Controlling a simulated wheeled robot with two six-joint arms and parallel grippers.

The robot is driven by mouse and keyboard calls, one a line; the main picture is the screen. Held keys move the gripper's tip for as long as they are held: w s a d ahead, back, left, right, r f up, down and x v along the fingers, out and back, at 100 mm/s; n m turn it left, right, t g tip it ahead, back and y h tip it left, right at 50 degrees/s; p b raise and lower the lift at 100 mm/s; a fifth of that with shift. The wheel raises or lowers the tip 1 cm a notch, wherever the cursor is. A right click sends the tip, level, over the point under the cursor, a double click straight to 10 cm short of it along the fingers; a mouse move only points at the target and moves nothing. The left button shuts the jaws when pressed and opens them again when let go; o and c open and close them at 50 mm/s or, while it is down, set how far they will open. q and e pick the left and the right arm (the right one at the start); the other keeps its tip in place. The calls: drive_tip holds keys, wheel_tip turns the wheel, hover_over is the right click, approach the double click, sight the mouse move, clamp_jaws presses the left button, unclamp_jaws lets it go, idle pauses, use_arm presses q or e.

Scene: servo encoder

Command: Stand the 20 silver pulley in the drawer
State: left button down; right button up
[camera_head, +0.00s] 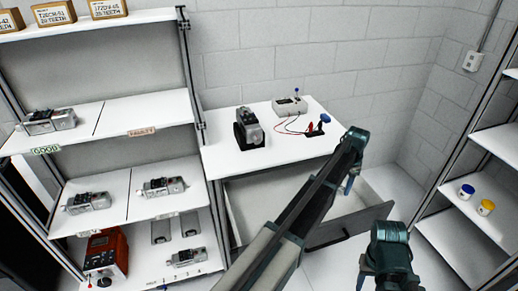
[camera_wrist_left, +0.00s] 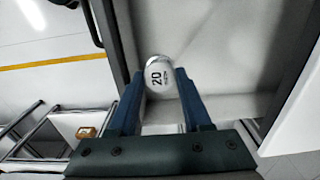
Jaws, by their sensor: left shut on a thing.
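The 20 silver pulley (camera_wrist_left: 158,74) is a small pale cylinder marked "20" in the left wrist view. My left gripper (camera_wrist_left: 156,84) is shut on it, with one blue finger on each side. In the head view the left gripper (camera_head: 348,188) points down over the open drawer (camera_head: 250,195) under the white table. The pulley cannot be made out there. In the wrist view the drawer's pale floor and dark walls (camera_wrist_left: 124,40) surround the pulley; I cannot tell whether it touches the floor. My right gripper (camera_head: 388,262) is low in the head view, its fingers mostly unseen.
The white table (camera_head: 230,160) above the drawer carries a motor in a black stand (camera_head: 248,130) and a meter box (camera_head: 290,105) with leads. A shelf rack with several motors (camera_head: 88,202) stands left. Right shelves hold blue and yellow pots (camera_head: 486,207).

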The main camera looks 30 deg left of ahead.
sight(341, 193)
use_arm(q)
drive_tip(key=shift+f+b, duration=7.55)
drive_tip(key=shift+f, duration=0.3)
drive_tip(key=shift+f+b, duration=1.4)
drive_tip(key=shift+b, duration=0.05)
drive_tip(key=shift+c, duration=1.3)
unclamp_jaws()
drive_tip(key=shift+r, duration=0.1)
drive_tip(key=shift+r, duration=0.1)
wheel_tip(341, 193, up, 14)
drive_tip(key=p, duration=1.4)
drive_tip(key=shift+f, duration=0.2)
